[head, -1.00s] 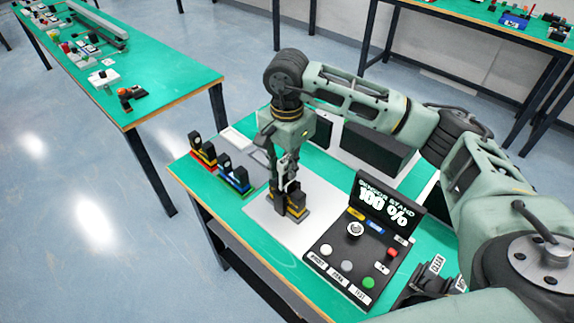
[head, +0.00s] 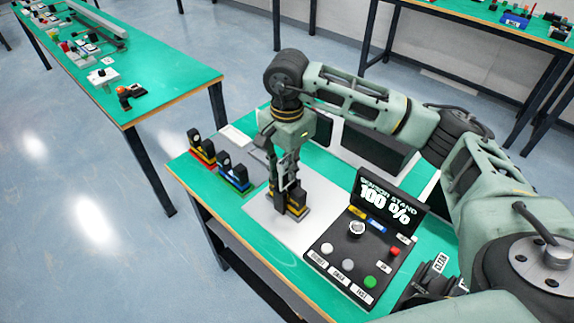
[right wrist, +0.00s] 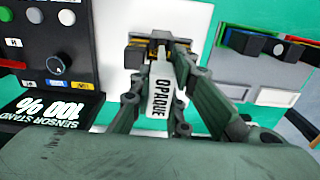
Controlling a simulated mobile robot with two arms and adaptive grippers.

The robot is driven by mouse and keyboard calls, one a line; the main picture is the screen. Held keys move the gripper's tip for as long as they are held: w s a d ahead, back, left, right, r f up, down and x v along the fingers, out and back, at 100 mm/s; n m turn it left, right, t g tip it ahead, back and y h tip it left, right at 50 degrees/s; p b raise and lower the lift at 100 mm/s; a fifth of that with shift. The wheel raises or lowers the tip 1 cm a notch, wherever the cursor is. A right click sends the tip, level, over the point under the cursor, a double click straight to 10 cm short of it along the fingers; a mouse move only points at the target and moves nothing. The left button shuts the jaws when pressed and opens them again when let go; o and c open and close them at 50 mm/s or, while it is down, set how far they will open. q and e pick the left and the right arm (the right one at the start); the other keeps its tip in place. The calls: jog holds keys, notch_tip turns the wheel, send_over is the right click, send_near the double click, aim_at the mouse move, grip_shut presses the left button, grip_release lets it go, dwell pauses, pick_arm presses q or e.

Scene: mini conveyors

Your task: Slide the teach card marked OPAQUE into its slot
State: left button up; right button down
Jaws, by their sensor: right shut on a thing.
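The white teach card marked OPAQUE (right wrist: 160,92) is between the fingers of my right gripper (right wrist: 160,58) in the right wrist view, its lettering along its length. In the head view the right gripper (head: 287,188) points down over a black sensor block with yellow bands (head: 297,208) on the white plate. The card's far end meets or overlaps the block (right wrist: 136,55) in the wrist view. The fingers hide the slot, so I cannot tell whether the card is in it. My left gripper is not in view.
The black control panel (head: 340,255) with its 100 % display (head: 388,204) stands close to the right. Red (head: 203,151) and blue (head: 235,176) banded blocks stand to the left. A rack with a CLEAR card (head: 440,263) is at lower right. The white plate (head: 262,215) has bare room.

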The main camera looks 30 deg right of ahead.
aim_at(287, 186)
jog(key=shift+f+b, duration=1.5)
jog(key=shift+f, duration=0.35)
jog(key=c, duration=1.6)
grip_release()
notch_tip(287, 186, up, 12)
jog(key=shift+r, duration=0.1)
